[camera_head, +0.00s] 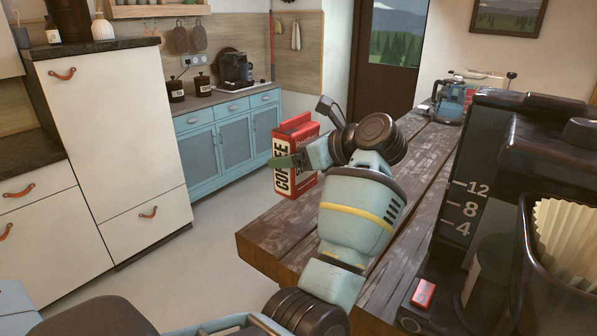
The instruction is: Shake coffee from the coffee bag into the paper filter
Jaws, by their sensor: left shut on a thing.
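The red coffee bag (309,170), with a white label reading COFFEE, is held upright in the air near the left end of the wooden table. My left gripper (296,158) is shut on it; one finger shows across the label, and the wrist hides part of the bag's right side. The pale pleated paper filter (565,236) sits in the dark basket of the coffee machine (482,185) at the right edge, cut off by the frame. The bag is well left of the filter and apart from it. My right gripper is not in view.
The dark wooden table (276,235) runs from the near left to the far right. A red switch (424,292) is on the machine's base. A glass kettle (449,102) stands at the table's far end. White cabinets (110,130) stand at left, with open floor between.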

